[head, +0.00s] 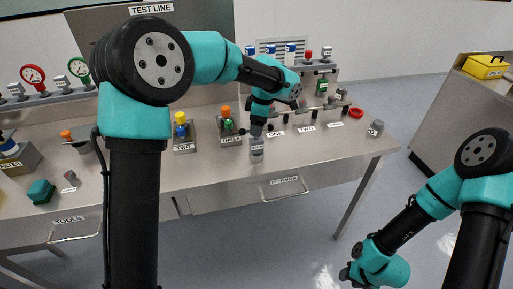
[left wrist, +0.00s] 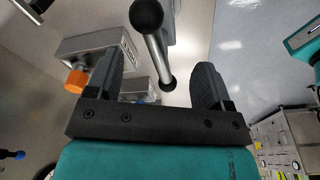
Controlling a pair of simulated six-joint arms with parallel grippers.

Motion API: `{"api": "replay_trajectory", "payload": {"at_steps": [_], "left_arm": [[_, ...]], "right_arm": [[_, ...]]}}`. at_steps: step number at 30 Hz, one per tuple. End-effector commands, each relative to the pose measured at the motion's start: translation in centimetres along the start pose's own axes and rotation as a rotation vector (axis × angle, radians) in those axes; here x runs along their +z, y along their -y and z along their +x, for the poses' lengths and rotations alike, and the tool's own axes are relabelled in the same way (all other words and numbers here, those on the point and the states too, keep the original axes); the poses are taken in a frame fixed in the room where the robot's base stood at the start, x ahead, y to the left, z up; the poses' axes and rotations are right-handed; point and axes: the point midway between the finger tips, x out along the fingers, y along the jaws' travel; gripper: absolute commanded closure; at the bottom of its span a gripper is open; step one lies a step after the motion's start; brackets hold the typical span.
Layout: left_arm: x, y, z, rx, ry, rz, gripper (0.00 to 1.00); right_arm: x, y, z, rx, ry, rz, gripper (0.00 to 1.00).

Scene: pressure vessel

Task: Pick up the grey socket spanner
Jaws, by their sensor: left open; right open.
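A metal bar with black ball ends (left wrist: 157,50), apparently the cross handle of the grey socket spanner, lies between the fingers of my left gripper (left wrist: 158,85) in the left wrist view. The fingers are apart, and no grip on the bar shows. In the head view my left gripper (head: 257,125) points down over the table's front edge, above a grey labelled cylinder (head: 257,153) that appears to be the spanner's body. Its lower end is hard to make out. My right gripper (head: 348,274) is low at the lower right, away from the table, small and partly hidden.
Two blocks with coloured valves, including THREE (head: 231,141), stand just left of my left gripper. The steel table (head: 200,172) has bare front space.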

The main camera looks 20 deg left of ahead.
Motion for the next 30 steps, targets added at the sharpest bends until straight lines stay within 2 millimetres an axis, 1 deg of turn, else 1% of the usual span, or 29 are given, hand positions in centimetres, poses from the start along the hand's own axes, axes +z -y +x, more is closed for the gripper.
{"api": "replay_trajectory", "payload": {"at_steps": [5, 8, 15, 19, 30], "left_arm": [[0.0, 0.0, 0.1, -0.001, 0.0, 0.0, 0.26], [0.0, 0.0, 0.7, -0.003, -0.002, 0.0, 0.26], [0.0, 0.0, 3.9, -0.004, -0.002, 0.0, 0.26], [0.0, -0.1, 5.0, -0.002, -0.001, 0.001, 0.26], [0.0, -0.1, 5.2, -0.001, -0.001, 0.0, 0.26]], "right_arm": [[0.0, 0.0, 0.0, 0.0, 0.0, 0.0, 0.57], [0.0, 0.0, 0.0, 0.0, 0.0, 0.0, 0.57], [0.0, 0.0, 0.0, 0.0, 0.0, 0.0, 0.57], [0.0, 0.0, 0.0, 0.0, 0.0, 0.0, 0.57], [0.0, 0.0, 0.0, 0.0, 0.0, 0.0, 0.57]]}}
